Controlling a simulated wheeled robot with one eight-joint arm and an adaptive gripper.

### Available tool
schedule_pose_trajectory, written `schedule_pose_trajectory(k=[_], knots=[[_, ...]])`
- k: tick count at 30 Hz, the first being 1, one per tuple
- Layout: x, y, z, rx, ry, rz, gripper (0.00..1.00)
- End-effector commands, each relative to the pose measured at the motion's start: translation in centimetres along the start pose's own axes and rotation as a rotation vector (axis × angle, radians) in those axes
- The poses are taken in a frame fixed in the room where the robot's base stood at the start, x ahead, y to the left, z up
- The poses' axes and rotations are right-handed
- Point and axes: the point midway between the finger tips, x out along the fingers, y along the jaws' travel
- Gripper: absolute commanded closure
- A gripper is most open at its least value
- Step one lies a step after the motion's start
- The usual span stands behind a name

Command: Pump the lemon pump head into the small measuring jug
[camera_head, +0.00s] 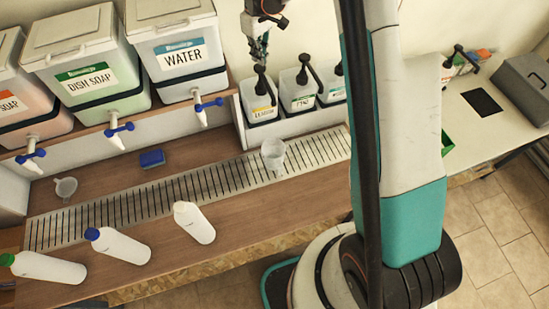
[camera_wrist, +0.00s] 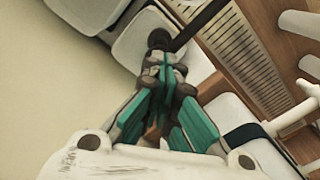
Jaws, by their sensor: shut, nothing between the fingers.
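The lemon container (camera_head: 261,109), white with a yellow label, stands at the left of a row of pump containers. Its black pump head (camera_head: 260,84) has a spout that points down toward the front. The clear measuring jug (camera_head: 273,154) stands on the slatted drip grate in front of it. My gripper (camera_head: 262,57) is shut and empty just above the lemon pump head. In the wrist view my gripper's fingers (camera_wrist: 165,65) are together, close to a black pump head (camera_wrist: 158,40); I cannot tell whether they touch.
Two more pump containers (camera_head: 298,92) stand to the right. The water drum (camera_head: 178,50) and dish soap drum (camera_head: 90,75) are at left, with blue taps. White bottles (camera_head: 195,222), a blue sponge (camera_head: 152,158) and a funnel (camera_head: 66,187) lie around the drip grate (camera_head: 130,205).

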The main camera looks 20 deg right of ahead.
Motion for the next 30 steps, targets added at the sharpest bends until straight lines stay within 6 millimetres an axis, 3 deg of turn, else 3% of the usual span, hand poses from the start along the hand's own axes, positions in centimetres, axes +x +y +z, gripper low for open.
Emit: schedule_pose_trajectory(k=[30], knots=[[5.5, 0.0, 0.0, 0.000, 0.000, 0.000, 1.00]])
